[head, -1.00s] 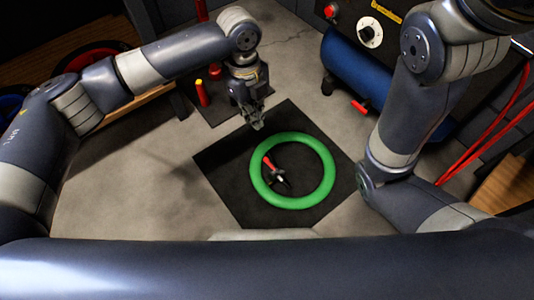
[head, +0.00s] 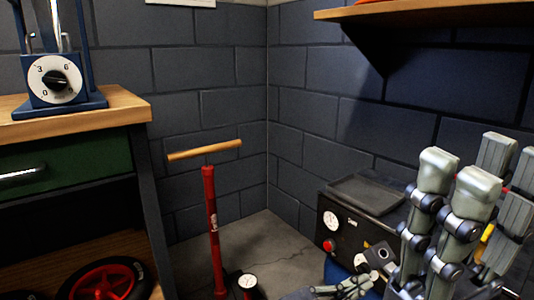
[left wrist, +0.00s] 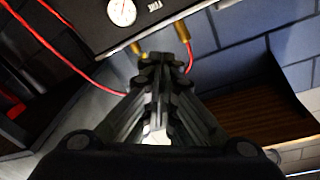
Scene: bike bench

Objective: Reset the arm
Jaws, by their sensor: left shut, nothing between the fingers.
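My left gripper (head: 362,284) is small at the bottom of the head view, in front of the compressor, partly cut off by the frame edge. In the left wrist view its dark fingers (left wrist: 158,72) come together at the tips, shut with nothing held. Large jointed fingers with pale tips, seemingly my right gripper (head: 457,180), stand upright at the right of the head view. Several fingertips show there, but their overlap hides whether the jaws are open.
The compressor (head: 345,233) with its gauge stands in the corner, also in the left wrist view (left wrist: 84,18), with red hoses (left wrist: 60,50). A red pump (head: 212,220) stands left of it. A workbench (head: 80,113) is at left and a wooden shelf (head: 440,12) upper right.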

